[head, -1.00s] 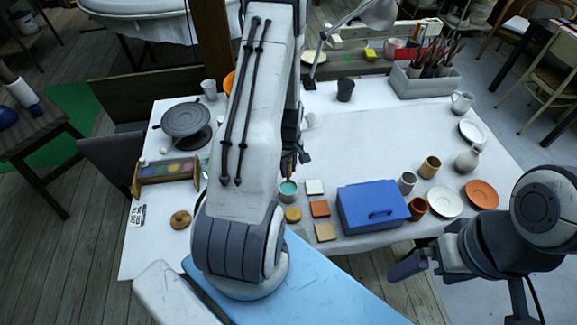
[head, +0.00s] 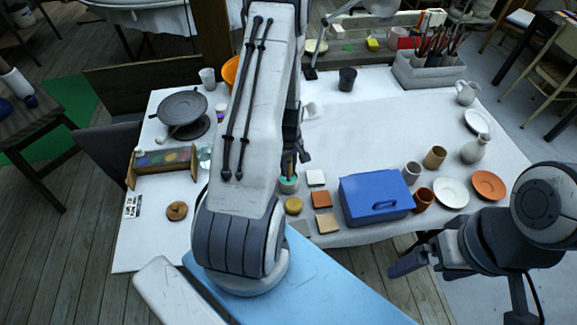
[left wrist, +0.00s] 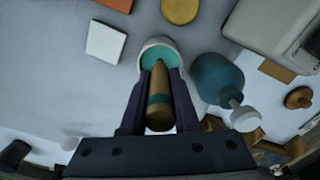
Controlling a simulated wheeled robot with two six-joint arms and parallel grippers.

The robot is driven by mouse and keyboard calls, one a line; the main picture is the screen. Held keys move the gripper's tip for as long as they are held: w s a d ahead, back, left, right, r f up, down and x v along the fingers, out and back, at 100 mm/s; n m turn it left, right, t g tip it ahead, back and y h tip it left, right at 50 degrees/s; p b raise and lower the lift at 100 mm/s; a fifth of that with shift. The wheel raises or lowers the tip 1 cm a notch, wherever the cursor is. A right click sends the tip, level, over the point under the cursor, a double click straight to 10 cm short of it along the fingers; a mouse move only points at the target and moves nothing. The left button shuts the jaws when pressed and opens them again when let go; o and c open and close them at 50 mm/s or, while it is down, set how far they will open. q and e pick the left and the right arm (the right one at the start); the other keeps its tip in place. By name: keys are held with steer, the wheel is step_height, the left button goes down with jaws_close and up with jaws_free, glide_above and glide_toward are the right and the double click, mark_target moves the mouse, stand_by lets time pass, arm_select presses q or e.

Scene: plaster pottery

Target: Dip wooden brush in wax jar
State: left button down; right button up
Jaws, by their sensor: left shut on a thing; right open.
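The wax jar (head: 288,184) is a small pale jar with teal contents, on the near side of the table. In the left wrist view, the jar's white rim (left wrist: 157,43) surrounds the teal surface. My left gripper (left wrist: 158,84) is shut on the wooden brush (left wrist: 159,112), a brown handle with a teal band. The brush's far end overlaps the jar's opening; I cannot tell whether it touches the wax. In the head view my left arm hides most of this gripper (head: 294,155). My right gripper (head: 428,266) is open and empty, off the table's near right edge.
A blue box (head: 375,198) stands right of the jar. White (head: 315,177), orange (head: 322,198) and tan tiles (head: 327,223) and a yellow disc (head: 293,205) lie close by. A teal bottle (left wrist: 218,78) is beside the jar. The table's middle (head: 370,130) is clear.

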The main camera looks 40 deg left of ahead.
arm_select(q)
steer(key=shift+r, duration=0.15)
stand_by(0.4)
step_height(320, 180, up, 8)
steer(key=p, duration=0.6)
steer(key=shift+f, duration=0.35)
